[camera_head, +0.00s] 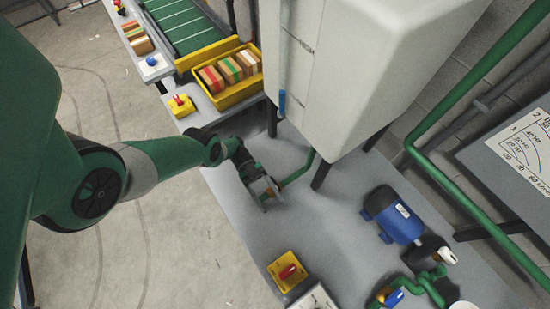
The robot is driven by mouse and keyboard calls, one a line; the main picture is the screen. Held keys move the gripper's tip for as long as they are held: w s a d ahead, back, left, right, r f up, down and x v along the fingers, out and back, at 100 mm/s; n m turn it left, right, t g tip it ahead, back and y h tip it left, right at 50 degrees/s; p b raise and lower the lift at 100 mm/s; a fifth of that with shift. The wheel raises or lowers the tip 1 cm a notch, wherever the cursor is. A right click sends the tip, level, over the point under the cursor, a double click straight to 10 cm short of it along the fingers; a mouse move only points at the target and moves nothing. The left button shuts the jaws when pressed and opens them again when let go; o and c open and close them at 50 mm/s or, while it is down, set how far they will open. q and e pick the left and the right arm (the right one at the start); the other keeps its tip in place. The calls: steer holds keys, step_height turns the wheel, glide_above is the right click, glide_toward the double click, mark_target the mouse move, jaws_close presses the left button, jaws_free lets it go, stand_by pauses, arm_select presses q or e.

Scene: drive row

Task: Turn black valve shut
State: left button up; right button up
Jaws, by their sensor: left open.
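My left gripper (268,196) reaches down over the grey bench (330,250), in front of the white cabinet. It is open, at the end of a thin green pipe (297,175) that has a small orange-brown fitting by the fingers. I cannot pick out a black valve handle there; the dark gripper covers that spot, and I cannot tell whether the fingers touch anything. A blue handle (394,298) shows on green piping at the bottom right. My right gripper is not in view.
The white cabinet (370,60) on dark legs stands close behind the gripper. A blue motor (398,216) is to the right. A yellow box with a red switch (287,272) sits at the front. A yellow tray (253,88) holds boxes. Bare bench lies between gripper and motor.

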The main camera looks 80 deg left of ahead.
arm_select(q)
steer(key=s+d+r+p, duration=0.3)
steer(key=s+d+p, duration=0.2)
steer(key=shift+s+d+p, duration=0.2)
steer(key=shift+d+p, duration=0.05)
steer(key=shift+p, duration=0.1)
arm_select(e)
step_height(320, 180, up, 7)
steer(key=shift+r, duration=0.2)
arm_select(q)
steer(key=shift+r, duration=0.15)
